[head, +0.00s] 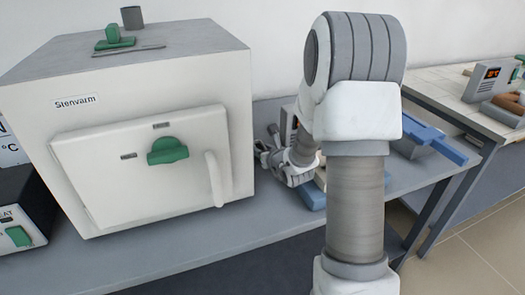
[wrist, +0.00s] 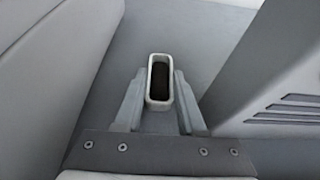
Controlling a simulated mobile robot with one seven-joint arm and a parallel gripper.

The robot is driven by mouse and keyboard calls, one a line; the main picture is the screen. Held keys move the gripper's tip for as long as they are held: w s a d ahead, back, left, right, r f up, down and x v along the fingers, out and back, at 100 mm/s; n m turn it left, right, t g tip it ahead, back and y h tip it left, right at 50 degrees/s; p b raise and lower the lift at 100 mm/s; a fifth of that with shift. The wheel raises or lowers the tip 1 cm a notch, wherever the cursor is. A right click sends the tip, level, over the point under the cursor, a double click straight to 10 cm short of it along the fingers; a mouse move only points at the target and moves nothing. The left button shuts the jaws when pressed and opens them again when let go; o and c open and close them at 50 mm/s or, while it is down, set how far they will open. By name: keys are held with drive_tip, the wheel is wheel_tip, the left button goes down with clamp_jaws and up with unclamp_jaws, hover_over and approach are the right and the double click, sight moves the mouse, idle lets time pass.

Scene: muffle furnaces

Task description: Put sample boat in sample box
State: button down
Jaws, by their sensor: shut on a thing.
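The sample boat (wrist: 151,88) is a small, long, pale tray with a dark inside, in the middle of the wrist view. My gripper (wrist: 159,92) is shut on it, with one finger along each side. In the head view my gripper (head: 267,149) is beside the right side of the white furnace, and the boat cannot be made out there. I cannot pick out the sample box for certain. A blue item (head: 312,196) lies on the bench, partly hidden by my arm.
The white furnace (head: 130,130) has its door (head: 100,185) closed. A blue-and-grey item (head: 440,143) stands on the bench to the right of my arm. In the wrist view a grey body with slots (wrist: 285,85) stands at right, and a large grey surface (wrist: 50,70) at left.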

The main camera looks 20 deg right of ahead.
drive_tip(key=shift+f, duration=0.15)
drive_tip(key=c, duration=0.9)
unclamp_jaws()
drive_tip(key=shift+f, duration=0.1)
drive_tip(key=shift+c, duration=0.2)
drive_tip(key=o, duration=0.4)
drive_tip(key=shift+o, duration=0.2)
drive_tip(key=shift+r, duration=0.2)
